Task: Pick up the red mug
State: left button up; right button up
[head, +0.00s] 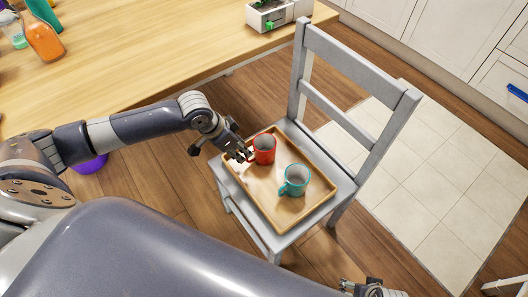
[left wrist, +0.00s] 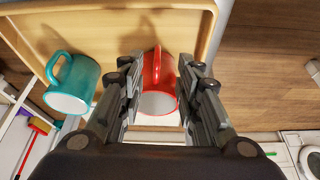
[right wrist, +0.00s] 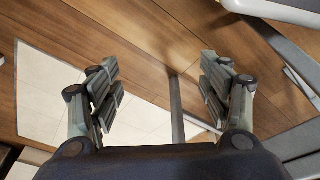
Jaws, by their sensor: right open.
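The red mug (head: 264,149) stands upright on a wooden tray (head: 283,222) on the seat of a grey chair. My left gripper (head: 240,152) is at the mug's left side in the head view. In the left wrist view, my left gripper (left wrist: 157,78) is open, with its fingers on either side of the red mug (left wrist: 158,100). The mug's handle points up between the fingertips there, and I cannot tell whether they touch it. My right gripper (right wrist: 160,80) is open and empty, over the floor. It shows only partly at the bottom of the head view.
A teal mug (head: 294,180) stands on the same tray, close to the red one. The chair backrest (head: 350,70) rises behind the tray. A wooden table (head: 130,50) with bottles is at the upper left. White cabinets (head: 455,35) line the right.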

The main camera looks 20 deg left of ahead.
aim_at(260, 152)
pick_arm(q)
jog(key=shift+b+x, duration=0.95)
jog(key=shift+x, duration=2)
jog(key=shift+s+d, duration=0.1)
jog(key=shift+s, duration=0.1)
grip_shut()
pick_arm(e)
jog(key=w+v, duration=0.1)
jog(key=v, duration=0.5)
jog(key=shift+w+r+t, duration=0.3)
jog(key=shift+w+r, duration=0.25)
